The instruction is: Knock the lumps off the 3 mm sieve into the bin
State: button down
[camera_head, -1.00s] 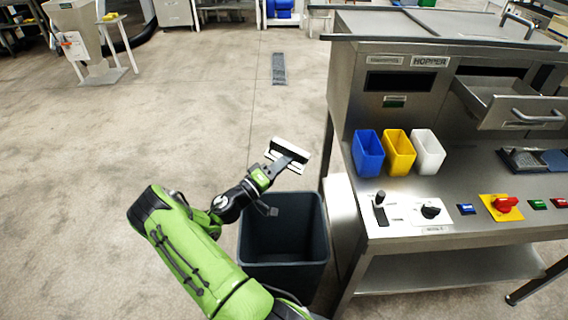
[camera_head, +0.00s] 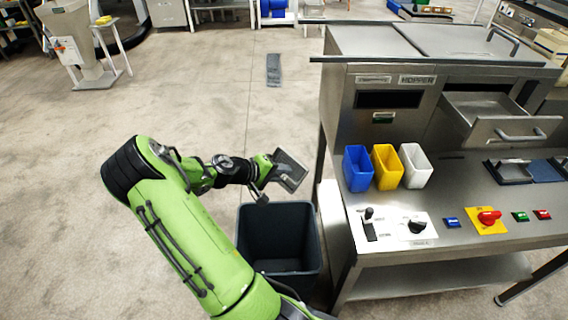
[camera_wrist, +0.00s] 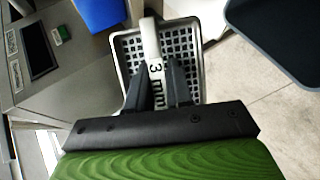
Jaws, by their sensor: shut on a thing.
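The 3 mm sieve is a rectangular metal frame with a mesh (camera_head: 290,168). In the wrist view the sieve (camera_wrist: 126,48) shows a coarse square grid and a pale handle bar marked "3 mm". My gripper (camera_wrist: 160,82) is shut on this handle; in the head view my gripper (camera_head: 270,166) holds the sieve tilted in the air, above the bin's far side. The dark grey bin (camera_head: 279,212) stands open on the floor below it. The inside of the bin that shows looks empty. I cannot make out lumps on the sieve.
The steel machine bench (camera_head: 440,266) stands right of the bin. On it are blue (camera_head: 358,168), yellow (camera_head: 386,167) and white (camera_head: 415,166) cups, a control panel and an open drawer (camera_head: 505,122).

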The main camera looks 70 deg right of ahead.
jog(key=shift+w+a+r+n+t+y+p, duration=0.35)
jog(key=shift+w+a+r+n+t+y, duration=0.15)
jog(key=shift+y, duration=0.1)
jog(key=y+p, duration=0.1)
jog(key=p, duration=0.1)
jog(key=r+y+p, duration=0.1)
jog(key=p, duration=0.1)
jog(key=shift+d, duration=0.2)
jog(key=y+p, duration=0.1)
jog(key=p, duration=0.1)
jog(key=y+p, duration=0.1)
jog(key=p, duration=0.1)
jog(key=r+n+y+p, duration=0.1)
jog(key=y+p, duration=0.1)
jog(key=shift+s+d+r+t+p, duration=0.1)
jog(key=shift+d+t+p, duration=0.2)
jog(key=shift+t, duration=0.1)
jog(key=y+p, duration=0.2)
jog(key=shift+d+r+n+p, duration=0.15)
jog(key=shift+r+n+p, duration=0.1)
jog(key=shift+n+p, duration=0.1)
jog(key=shift+d+y, duration=0.1)
jog(key=shift+y, duration=0.6)
jog(key=shift+n+y+p, duration=0.25)
jog(key=shift+y+p, duration=0.05)
jog(key=shift+y, duration=0.2)
jog(key=shift+f, duration=0.1)
